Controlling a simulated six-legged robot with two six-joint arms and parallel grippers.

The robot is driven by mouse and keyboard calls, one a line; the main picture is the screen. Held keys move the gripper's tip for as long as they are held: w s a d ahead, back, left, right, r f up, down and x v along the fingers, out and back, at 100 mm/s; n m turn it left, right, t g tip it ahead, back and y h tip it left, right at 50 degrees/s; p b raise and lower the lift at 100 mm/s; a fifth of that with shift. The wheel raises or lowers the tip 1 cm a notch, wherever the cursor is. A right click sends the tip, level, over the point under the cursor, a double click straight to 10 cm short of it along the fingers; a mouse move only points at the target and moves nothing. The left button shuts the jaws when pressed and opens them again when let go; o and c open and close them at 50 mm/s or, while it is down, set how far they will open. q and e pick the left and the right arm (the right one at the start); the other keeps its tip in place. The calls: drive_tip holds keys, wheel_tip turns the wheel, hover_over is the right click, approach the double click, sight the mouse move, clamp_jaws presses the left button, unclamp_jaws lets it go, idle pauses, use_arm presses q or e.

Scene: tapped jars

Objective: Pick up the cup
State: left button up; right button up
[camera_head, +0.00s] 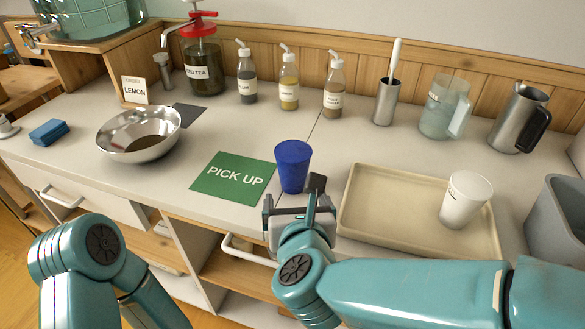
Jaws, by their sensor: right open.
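A blue cup (293,163) stands upright on the light counter, just right of a green mat marked PICK UP (222,190). My right gripper (293,198) is open at the near side of the blue cup, with one finger to the lower left and the dark other finger by the cup's lower right. I cannot tell whether the fingers reach around the cup or touch it. A white cup (466,200) stands on the beige tray (385,205) to the right. My left arm shows at the lower left, but its gripper is out of view.
A steel bowl (140,133) sits to the left. Several bottles, a drink jar (204,70), a clear pitcher (443,108) and a steel jug (517,120) line the back. A grey bin (558,220) stands at the right edge. The counter behind the blue cup is clear.

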sight(294, 183)
drive_tip(key=x, duration=0.5)
drive_tip(key=shift+w+f, duration=0.15)
drive_tip(key=x, duration=0.5)
drive_tip(key=shift+w+d, duration=0.1)
drive_tip(key=shift+w, duration=0.2)
drive_tip(key=shift+s, duration=0.1)
drive_tip(key=c, duration=1)
drive_tip(key=shift+c, duration=0.4)
wheel_tip(294, 183, up, 20)
drive_tip(key=p, duration=0.7)
